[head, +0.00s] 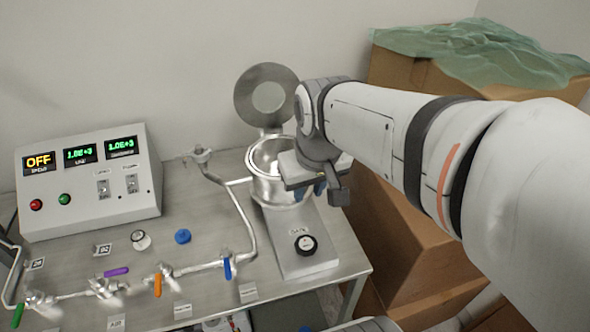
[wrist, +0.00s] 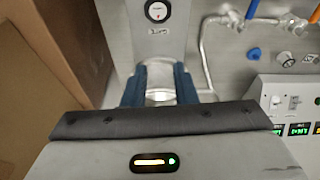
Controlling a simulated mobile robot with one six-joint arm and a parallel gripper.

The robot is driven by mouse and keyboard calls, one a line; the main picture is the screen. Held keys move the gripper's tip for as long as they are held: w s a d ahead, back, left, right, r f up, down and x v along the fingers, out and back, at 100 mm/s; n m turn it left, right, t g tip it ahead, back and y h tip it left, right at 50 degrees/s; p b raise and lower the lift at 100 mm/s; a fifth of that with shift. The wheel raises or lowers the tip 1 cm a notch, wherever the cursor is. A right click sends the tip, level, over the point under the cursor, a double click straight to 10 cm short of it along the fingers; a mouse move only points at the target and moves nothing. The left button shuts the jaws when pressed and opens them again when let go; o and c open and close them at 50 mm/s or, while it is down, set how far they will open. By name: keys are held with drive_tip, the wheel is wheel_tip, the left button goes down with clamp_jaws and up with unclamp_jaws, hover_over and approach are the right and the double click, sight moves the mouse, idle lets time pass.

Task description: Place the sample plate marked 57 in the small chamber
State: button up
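The small metal chamber (head: 262,190) stands on a grey base at the back right of the bench, with its round lid (head: 268,97) swung up behind it. My gripper (head: 308,190) is at the chamber's right side in the head view, over or beside its mouth; I cannot tell how deep. In the wrist view my gripper (wrist: 160,75) has its blue fingers apart, and the silvery chamber (wrist: 159,92) shows between them. No plate is clear between the fingers. I cannot read a plate marked 57 anywhere; the chamber's inside is mostly hidden.
Marked pieces 92 (head: 103,250) and 28 (head: 37,264) lie on the bench. A control box (head: 95,180) reads OFF. Pipes with coloured valve handles (head: 227,267) run along the front. A gauge knob (head: 305,244) sits before the chamber. Cardboard boxes (head: 400,240) stand to the right.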

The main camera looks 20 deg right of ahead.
drive_tip(key=shift+m+t, duration=0.3)
drive_tip(key=shift+m, duration=0.1)
drive_tip(key=s, duration=0.1)
drive_tip(key=s+f, duration=0.1)
drive_tip(key=s, duration=0.2)
drive_tip(key=shift+s+a+f, duration=0.15)
drive_tip(key=shift+f, duration=0.1)
idle(0.6)
